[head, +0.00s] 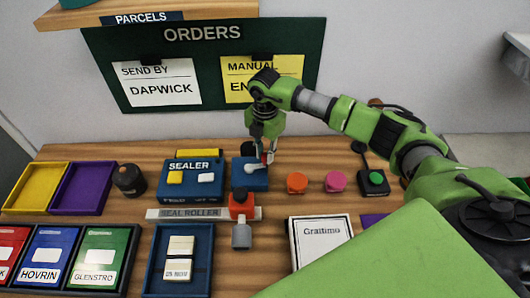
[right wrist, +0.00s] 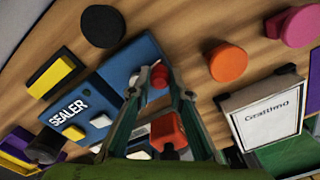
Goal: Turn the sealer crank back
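The blue sealer (head: 190,180) stands on the wooden bench, with a blue block (head: 250,182) at its right end. On that block is the pale crank (head: 252,168) with a small red knob. In the right wrist view the crank (right wrist: 141,78) and its red knob (right wrist: 160,76) lie just beyond and between my fingertips. My right gripper (head: 266,157) points down at the crank, fingers apart on either side of the knob. It also shows in the right wrist view (right wrist: 160,95); I see no clear contact. My left gripper is not in view.
Orange (head: 297,182) and pink (head: 335,181) knobs stand to the right. A blue tray (head: 152,265) and a Graitimo box (head: 321,238) are nearer.

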